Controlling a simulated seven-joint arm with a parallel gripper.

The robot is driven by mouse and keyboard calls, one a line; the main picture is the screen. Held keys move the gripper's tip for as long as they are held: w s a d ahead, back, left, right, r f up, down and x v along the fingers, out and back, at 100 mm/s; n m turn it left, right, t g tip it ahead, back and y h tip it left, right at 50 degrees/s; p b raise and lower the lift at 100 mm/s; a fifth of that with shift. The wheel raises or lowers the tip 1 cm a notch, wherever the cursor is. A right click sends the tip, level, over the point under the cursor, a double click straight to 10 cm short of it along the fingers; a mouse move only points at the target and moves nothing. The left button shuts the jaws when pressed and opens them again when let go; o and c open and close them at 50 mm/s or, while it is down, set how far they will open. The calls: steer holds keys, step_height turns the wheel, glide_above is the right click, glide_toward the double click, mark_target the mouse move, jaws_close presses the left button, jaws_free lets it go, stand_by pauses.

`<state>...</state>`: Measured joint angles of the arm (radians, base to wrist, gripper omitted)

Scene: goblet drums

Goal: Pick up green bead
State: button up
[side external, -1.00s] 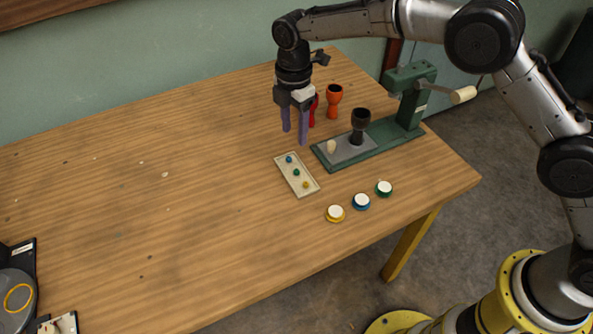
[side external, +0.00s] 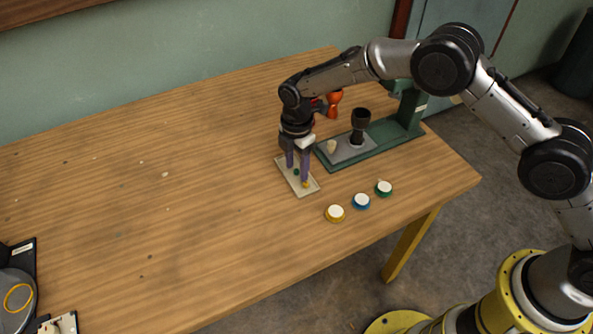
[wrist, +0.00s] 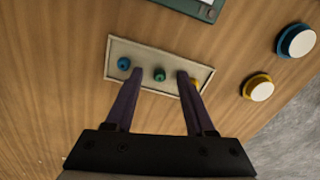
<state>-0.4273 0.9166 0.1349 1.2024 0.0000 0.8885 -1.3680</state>
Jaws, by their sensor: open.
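The green bead (side external: 296,172) sits in the middle of a small pale tray (side external: 311,189) on the table. In the wrist view the green bead (wrist: 159,75) shows between the two purple fingers. My gripper (side external: 297,173) is open and low over the tray, its fingers on either side of the green bead and apart from it. In the wrist view my gripper (wrist: 156,75) has one fingertip near the blue bead (wrist: 124,64) and the other partly covering the yellow bead (wrist: 197,84). The blue bead is hidden behind a finger in the side view.
A green press (side external: 372,146) with a dark goblet drum (side external: 360,122) stands behind and right of the tray. An orange goblet (side external: 334,101) is farther back. Yellow (side external: 335,213), blue (side external: 361,201) and green (side external: 383,187) white-topped buttons lie in front. The table's left is mostly clear.

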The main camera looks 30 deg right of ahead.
jaws_close()
steer(key=shift+r, duration=0.1)
stand_by(0.5)
